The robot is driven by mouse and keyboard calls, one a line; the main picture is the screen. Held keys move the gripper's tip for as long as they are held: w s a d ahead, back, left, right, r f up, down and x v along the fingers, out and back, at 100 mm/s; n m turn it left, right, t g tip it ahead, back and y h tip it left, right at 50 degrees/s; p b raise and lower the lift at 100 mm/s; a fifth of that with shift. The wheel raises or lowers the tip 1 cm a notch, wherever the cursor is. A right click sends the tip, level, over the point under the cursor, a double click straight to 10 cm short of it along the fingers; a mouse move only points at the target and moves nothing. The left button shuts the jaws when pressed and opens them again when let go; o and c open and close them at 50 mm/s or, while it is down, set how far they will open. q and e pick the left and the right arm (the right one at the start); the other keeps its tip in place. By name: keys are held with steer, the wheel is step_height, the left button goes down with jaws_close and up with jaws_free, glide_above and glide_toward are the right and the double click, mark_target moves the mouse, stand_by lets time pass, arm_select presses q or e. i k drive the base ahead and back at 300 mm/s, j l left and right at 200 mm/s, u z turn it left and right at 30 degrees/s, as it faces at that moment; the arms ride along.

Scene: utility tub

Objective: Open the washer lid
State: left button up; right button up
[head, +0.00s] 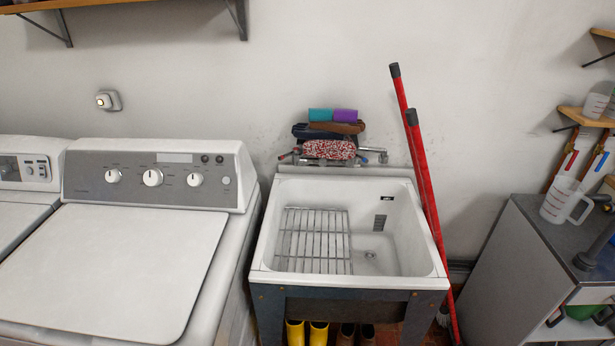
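The white washer (232,262) stands at the left of the head view. Its lid (115,265) is a pale flat panel with rounded corners and lies shut on the top. Behind the lid, the grey control panel (160,178) rises with several white knobs. The lid's front edge is near the bottom of the picture. Neither of my grippers is in view, so their states are hidden.
A white utility tub (412,240) with a wire rack (312,242) stands right of the washer. Red-handled poles (425,190) lean beside it. A grey cabinet (520,260) with a measuring jug (562,202) is at right. Another machine (25,205) adjoins the washer at left.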

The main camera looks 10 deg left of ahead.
mark_target(137, 274)
steer(key=u, duration=2.2)
